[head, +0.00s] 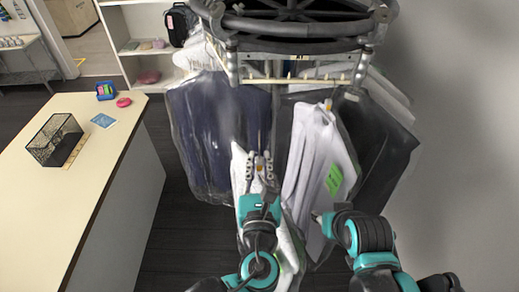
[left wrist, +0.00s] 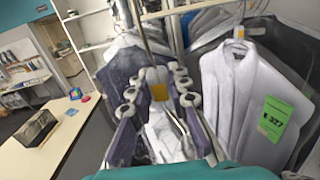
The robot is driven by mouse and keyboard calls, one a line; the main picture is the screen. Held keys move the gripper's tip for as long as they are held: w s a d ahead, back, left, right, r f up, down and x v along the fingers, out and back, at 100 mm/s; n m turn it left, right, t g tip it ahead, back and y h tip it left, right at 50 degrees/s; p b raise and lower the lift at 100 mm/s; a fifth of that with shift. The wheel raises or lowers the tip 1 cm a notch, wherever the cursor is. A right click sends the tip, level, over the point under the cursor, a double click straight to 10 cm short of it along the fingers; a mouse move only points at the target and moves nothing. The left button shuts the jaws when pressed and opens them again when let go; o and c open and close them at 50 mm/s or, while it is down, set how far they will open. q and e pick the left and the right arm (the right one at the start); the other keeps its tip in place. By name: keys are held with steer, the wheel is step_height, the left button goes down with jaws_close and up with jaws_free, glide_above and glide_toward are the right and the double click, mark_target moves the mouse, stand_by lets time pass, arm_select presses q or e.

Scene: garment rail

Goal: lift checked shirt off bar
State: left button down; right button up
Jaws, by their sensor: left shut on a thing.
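My left gripper (head: 260,158) is shut, its fingers closed around a yellow piece at the top of a pale shirt; the wrist view shows this grip at the left gripper (left wrist: 157,84). The pale shirt (head: 240,170) with faint check lines, also in the wrist view (left wrist: 165,132), hangs below and behind the fingers, partly hidden by my arm. It is in front of the rail and lower than the bar (head: 290,80). My right arm reaches in at lower right; its gripper is too unclear to judge.
A white shirt with a green tag (head: 335,180) hangs just right of the left gripper. A dark bagged garment (head: 220,135) hangs to the left, another dark one (head: 380,150) to the right. A counter (head: 60,200) with a wire basket (head: 55,138) stands at left.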

arm_select(q)
steer(key=s+p, duration=0.1)
steer(key=s, duration=0.4)
steer(key=shift+s+r, duration=0.1)
steer(key=shift+s, duration=0.1)
steer(key=shift+s+p, duration=0.5)
steer(key=shift+s, duration=0.75)
